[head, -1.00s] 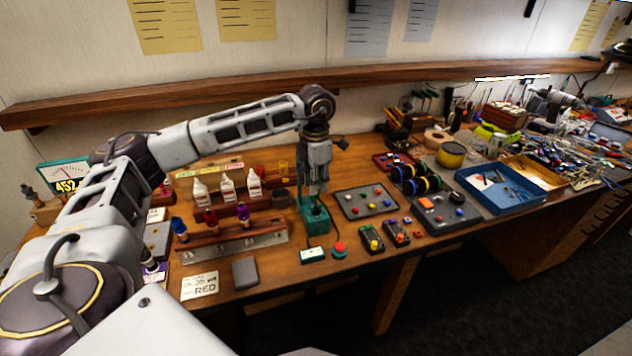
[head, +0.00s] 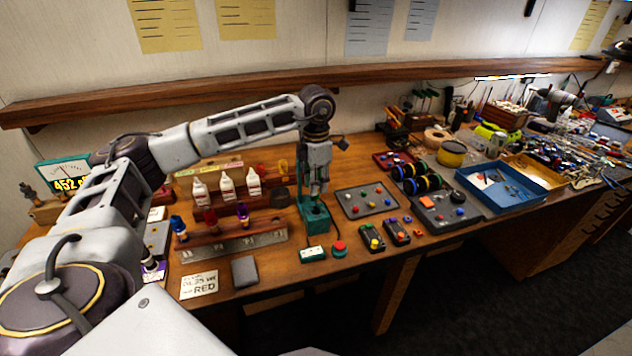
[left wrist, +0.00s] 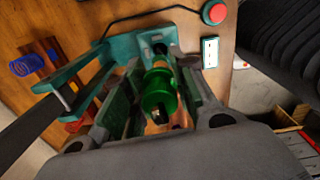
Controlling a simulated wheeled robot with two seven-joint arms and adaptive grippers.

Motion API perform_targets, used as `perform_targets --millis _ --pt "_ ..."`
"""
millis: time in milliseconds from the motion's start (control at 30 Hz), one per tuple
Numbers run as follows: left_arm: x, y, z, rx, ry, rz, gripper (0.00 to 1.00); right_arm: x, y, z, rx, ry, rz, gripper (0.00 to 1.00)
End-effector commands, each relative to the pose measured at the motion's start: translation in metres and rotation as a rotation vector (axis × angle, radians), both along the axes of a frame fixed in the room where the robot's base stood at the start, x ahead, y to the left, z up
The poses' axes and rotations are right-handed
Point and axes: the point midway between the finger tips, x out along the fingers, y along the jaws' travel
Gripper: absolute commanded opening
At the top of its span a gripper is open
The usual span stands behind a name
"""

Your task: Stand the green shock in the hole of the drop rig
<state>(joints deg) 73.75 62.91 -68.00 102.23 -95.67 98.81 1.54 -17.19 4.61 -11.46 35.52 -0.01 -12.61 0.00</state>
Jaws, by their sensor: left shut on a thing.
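My left gripper (head: 316,192) points down over the teal drop rig (head: 314,219) on the workbench. In the left wrist view, the green shock (left wrist: 159,97) lies between the fingers of the left gripper (left wrist: 160,92), which are shut on it. Its far end points to the rig's base plate (left wrist: 125,46), near the dark hole (left wrist: 159,48). I cannot tell whether its tip is inside the hole. In the head view the shock is mostly hidden by the gripper. My right gripper is not in view.
A red button (head: 339,249) and a small teal-and-white box (head: 312,254) sit in front of the rig. A rack with red, blue and purple shocks (head: 210,222) stands to the left. A grey tray of coloured knobs (head: 367,203) lies to the right.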

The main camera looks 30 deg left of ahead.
Motion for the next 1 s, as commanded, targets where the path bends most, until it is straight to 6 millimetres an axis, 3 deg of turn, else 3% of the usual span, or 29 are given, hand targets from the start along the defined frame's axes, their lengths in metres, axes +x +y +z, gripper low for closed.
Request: perform_targets --millis 1000 --pt "0.0 0.0 -0.019 -0.001 -0.001 0.0 0.02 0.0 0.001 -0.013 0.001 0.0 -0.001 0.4"
